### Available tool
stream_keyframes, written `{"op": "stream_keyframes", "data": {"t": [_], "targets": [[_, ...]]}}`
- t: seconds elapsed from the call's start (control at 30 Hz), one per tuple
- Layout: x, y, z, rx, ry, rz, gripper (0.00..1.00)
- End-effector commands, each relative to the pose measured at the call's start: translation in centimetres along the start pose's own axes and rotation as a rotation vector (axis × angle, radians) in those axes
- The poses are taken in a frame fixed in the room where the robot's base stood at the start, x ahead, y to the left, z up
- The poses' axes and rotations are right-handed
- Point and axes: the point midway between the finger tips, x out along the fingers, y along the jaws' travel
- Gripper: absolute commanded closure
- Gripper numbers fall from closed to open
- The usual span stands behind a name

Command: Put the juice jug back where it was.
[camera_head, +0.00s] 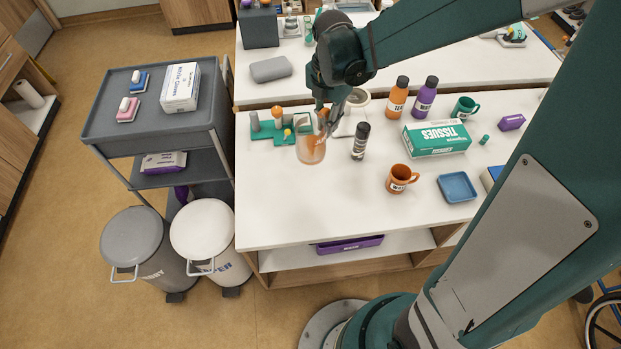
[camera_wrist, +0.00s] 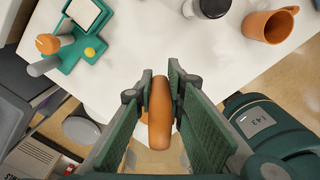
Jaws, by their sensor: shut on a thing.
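The juice jug (camera_head: 311,151) is a clear vessel with orange juice, in the head view over the left part of the white table (camera_head: 300,210). My gripper (camera_head: 326,118) is above it and shut on its orange handle, which stands between the finger pads in the wrist view (camera_wrist: 160,113). The fingers partly hide the jug's top. The jug looks roughly upright. I cannot tell whether its base touches the table or hangs a little above it.
A green stand with small parts (camera_head: 285,138) is close left of the jug. A black-topped bottle (camera_head: 360,141) stands to its right, then an orange mug (camera_head: 401,179) and a blue tray (camera_head: 457,187). The front left table is clear.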

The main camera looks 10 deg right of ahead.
Motion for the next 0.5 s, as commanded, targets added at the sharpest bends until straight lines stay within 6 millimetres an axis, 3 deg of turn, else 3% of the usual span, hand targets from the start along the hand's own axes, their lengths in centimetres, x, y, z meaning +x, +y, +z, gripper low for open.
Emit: {"op": "stream_keyframes", "data": {"t": [0.2, 0.5], "targets": [[3.0, 0.1, 0.1, 0.000, 0.000, 0.000, 1.00], [4.2, 0.1, 0.1, 0.000, 0.000, 0.000, 1.00]]}}
